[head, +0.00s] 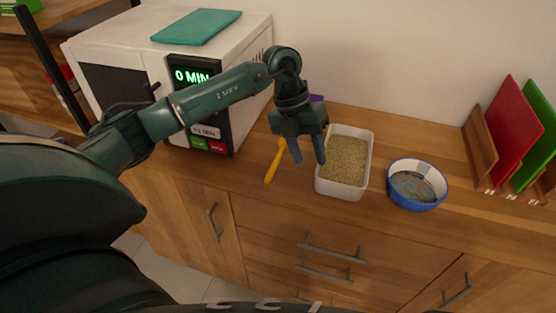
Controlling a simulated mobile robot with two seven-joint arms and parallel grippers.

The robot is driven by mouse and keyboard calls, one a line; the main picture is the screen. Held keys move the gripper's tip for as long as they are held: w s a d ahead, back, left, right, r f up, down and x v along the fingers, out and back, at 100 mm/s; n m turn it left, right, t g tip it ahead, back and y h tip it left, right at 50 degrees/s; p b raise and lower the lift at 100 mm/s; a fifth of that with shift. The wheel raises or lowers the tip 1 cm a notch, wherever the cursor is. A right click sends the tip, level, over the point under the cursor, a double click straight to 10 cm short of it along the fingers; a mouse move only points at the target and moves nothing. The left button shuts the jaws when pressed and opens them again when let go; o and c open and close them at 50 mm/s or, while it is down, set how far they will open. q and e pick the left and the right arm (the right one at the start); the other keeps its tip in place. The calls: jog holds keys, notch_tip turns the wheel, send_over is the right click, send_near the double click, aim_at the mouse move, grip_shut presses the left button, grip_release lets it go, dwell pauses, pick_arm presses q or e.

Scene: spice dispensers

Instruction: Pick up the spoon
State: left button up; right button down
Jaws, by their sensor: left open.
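A yellow spoon (273,164) lies on the wooden counter, between the microwave and a white container. Its upper end is partly hidden near my gripper. My left gripper (308,158) is open with its fingers pointing down. It hangs just right of the spoon, close to the left edge of the container, and nothing shows between its fingers. I cannot tell its exact height above the counter. My right gripper is not in view.
The white container (369,160) holds a grainy tan fill. A blue bowl (416,205) stands right of it. The microwave (256,62) with a teal board (197,26) on top stands left. Red (503,130) and green (530,125) boards stand in a rack at right.

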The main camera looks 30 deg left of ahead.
pick_arm(q)
jog(key=w+a+r+n+y, duration=0.2)
jog(key=a+r+y, duration=0.2)
jog(key=a, duration=0.6)
send_over(275, 161)
jog(key=shift+t, duration=0.3)
jog(key=f, duration=0.6)
jog(key=shift+s+a+f, duration=0.1)
jog(key=shift+s+f, duration=0.2)
jog(key=shift+f, duration=0.05)
jog(key=shift+w+f+p, duration=0.15)
jog(key=shift+f+p, duration=0.1)
jog(key=shift+f, duration=1.3)
jog(key=shift+w+f+p, duration=0.15)
jog(key=shift+f+p, duration=0.1)
jog(key=shift+f, duration=1.3)
grip_shut()
